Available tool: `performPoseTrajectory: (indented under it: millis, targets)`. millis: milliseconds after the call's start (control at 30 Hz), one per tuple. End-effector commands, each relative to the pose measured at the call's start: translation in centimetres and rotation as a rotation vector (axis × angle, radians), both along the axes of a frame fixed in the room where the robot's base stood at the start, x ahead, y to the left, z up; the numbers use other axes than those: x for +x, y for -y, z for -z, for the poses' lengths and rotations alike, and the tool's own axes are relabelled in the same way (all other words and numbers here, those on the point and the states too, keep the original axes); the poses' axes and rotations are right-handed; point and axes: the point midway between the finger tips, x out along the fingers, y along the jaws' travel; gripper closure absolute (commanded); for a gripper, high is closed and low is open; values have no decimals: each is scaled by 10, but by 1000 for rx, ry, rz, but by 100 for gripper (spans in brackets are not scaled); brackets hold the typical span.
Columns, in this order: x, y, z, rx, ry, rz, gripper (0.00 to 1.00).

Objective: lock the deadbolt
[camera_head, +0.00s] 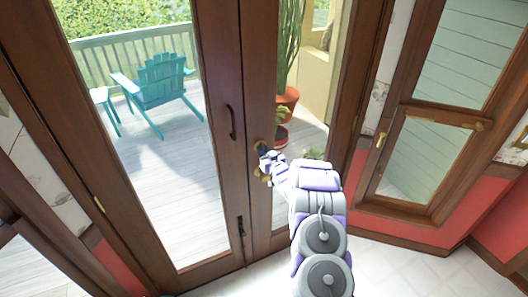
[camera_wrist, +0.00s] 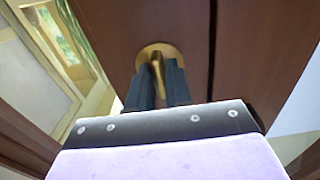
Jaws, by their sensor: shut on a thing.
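The deadbolt (camera_wrist: 156,52) is a round brass plate with a brass thumb-turn on the brown wooden door (camera_wrist: 110,15). In the wrist view my gripper (camera_wrist: 158,75) has its two dark fingers on either side of the thumb-turn, closed on it. The thumb-turn looks roughly upright in that view. In the head view my gripper (camera_head: 265,157) reaches the right-hand door stile, and brass shows just above and below the fingers. My fingers hide much of the lock there.
A dark pull handle (camera_head: 231,122) is on the left door, with a dark bolt (camera_head: 241,228) low down. A window (camera_head: 420,155) with brass latches stands right. Through the glass are a teal chair (camera_head: 160,82) and potted plants. The pale floor (camera_head: 400,266) in front looks clear.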

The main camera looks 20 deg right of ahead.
Motion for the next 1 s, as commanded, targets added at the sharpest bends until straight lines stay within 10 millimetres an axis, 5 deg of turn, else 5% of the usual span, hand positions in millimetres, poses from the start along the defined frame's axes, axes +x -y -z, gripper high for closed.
performPoseTrajectory:
  millis: [100, 133, 300, 667, 1000]
  targets:
    - [-1, 2, 2, 2, -3, 4, 100]
    - [-1, 2, 2, 2, -3, 4, 78]
    - [-1, 1, 1, 1, -1, 2, 62]
    - [-4, 0, -1, -2, -1, 2, 61]
    - [-47, 2, 1, 1, -5, 3, 61]
